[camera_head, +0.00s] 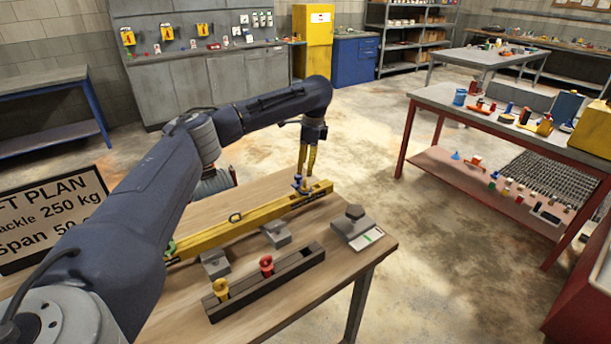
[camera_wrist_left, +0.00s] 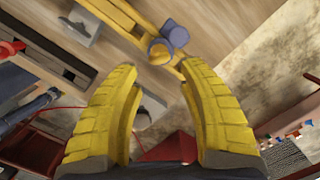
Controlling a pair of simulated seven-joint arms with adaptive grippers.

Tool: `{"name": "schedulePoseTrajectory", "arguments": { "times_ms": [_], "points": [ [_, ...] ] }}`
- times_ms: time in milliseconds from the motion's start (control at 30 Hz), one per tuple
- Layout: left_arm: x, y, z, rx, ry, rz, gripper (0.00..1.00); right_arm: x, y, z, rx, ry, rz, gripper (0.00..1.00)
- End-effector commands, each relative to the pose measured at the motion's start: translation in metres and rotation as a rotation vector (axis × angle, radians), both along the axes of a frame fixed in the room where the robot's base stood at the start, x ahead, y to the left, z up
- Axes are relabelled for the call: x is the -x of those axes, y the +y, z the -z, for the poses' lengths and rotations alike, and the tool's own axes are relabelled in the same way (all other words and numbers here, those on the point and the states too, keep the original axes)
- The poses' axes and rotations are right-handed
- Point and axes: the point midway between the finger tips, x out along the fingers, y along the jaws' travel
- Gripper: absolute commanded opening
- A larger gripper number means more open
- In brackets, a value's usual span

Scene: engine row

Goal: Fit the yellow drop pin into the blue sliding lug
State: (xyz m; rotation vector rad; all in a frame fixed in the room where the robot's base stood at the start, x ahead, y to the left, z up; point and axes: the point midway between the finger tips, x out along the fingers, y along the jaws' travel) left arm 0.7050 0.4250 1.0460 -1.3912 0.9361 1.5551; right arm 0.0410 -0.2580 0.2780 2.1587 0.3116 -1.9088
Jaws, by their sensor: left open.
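The yellow drop pin (camera_head: 221,288) stands in the near left end of a dark slotted rack on the wooden table. The blue sliding lug (camera_head: 299,184) sits on the long yellow beam, near its far right end. My left gripper (camera_head: 308,165) points down just above the lug. In the left wrist view its yellow fingers (camera_wrist_left: 158,70) are apart, with nothing between them. The lug (camera_wrist_left: 175,34) is beyond the fingertips there, with a rounded yellow patch beside it; I cannot tell whether that is the beam seen through it. My right gripper is out of view.
The dark rack (camera_head: 293,267) also holds a red pin (camera_head: 266,265). Grey blocks (camera_head: 277,233) stand between rack and beam (camera_head: 235,229). A grey device with a dark knob (camera_head: 356,228) is near the table's right edge. A sign (camera_head: 52,215) stands at left.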

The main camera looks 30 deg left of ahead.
Motion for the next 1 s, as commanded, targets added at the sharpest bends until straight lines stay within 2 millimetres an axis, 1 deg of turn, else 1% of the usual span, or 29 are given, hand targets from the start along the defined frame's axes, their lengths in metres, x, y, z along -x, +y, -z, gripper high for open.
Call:
{"name": "schedulePoseTrajectory", "arguments": {
  "times_ms": [33, 200, 400, 600, 1000],
  "points": [
    [-0.001, -0.001, -0.010, -0.001, -0.003, 0.001, 0.41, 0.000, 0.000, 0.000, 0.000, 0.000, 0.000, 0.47],
    [-0.002, -0.004, -0.036, 0.000, -0.003, 0.001, 0.41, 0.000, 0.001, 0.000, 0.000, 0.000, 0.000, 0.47],
    [-0.003, -0.006, -0.056, 0.000, -0.002, 0.000, 0.41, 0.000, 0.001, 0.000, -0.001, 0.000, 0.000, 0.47],
    [-0.003, -0.007, -0.063, 0.000, -0.001, 0.001, 0.41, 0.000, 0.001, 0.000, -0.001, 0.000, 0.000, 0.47],
    [-0.003, -0.008, -0.062, 0.002, -0.001, 0.002, 0.41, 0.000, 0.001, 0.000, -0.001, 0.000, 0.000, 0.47]
  ]
}}
